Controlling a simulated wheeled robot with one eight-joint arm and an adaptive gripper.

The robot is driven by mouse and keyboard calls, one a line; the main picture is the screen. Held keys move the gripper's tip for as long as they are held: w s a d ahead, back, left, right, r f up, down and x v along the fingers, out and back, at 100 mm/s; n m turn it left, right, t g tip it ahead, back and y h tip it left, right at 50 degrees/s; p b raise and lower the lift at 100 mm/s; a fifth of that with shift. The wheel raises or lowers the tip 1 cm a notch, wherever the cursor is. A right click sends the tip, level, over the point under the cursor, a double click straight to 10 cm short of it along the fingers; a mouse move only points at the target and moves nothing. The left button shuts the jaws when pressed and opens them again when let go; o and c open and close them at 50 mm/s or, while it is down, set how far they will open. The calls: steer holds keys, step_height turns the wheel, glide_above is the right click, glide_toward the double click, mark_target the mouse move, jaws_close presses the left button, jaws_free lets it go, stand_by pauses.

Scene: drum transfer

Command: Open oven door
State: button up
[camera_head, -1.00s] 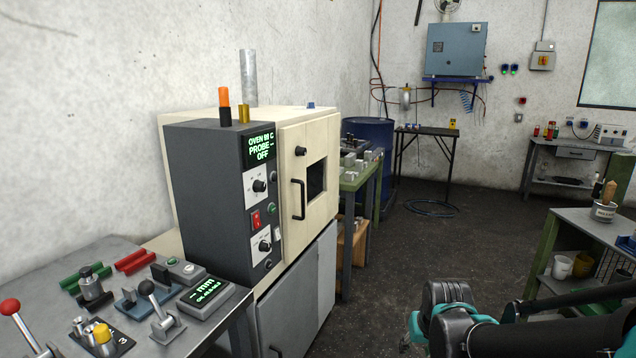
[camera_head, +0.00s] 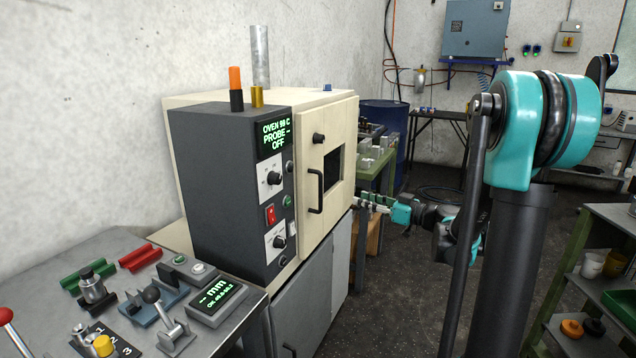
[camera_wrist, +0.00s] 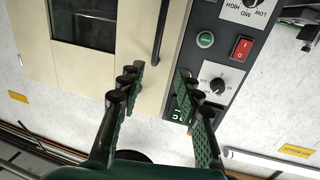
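The oven (camera_head: 225,185) has a dark grey control panel and a cream door (camera_head: 335,145) with a dark window. The door looks shut. Its black vertical bar handle (camera_head: 315,192) is near the panel side and also shows in the wrist view (camera_wrist: 160,35). My gripper (camera_head: 360,203) is to the right of the door in the head view. In the wrist view my gripper (camera_wrist: 158,78) is open and empty, its fingers apart, facing the oven front. The handle lies roughly in line with the gap between the fingertips, not visibly touched.
A bench (camera_head: 225,312) with levers, a gauge and small tools stands at the front left. A green-framed table (camera_head: 377,172) and a blue drum (camera_head: 385,115) stand beyond the oven. A shelf (camera_head: 610,215) is at the right. Dark floor lies between.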

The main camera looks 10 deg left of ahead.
steer(key=x, duration=0.6)
steer(key=r+x, duration=0.1)
steer(key=x, duration=1)
steer(key=shift+w+a+r, duration=0.1)
steer(key=shift+w+r, duration=0.05)
steer(key=shift+w, duration=0.3)
jaws_close()
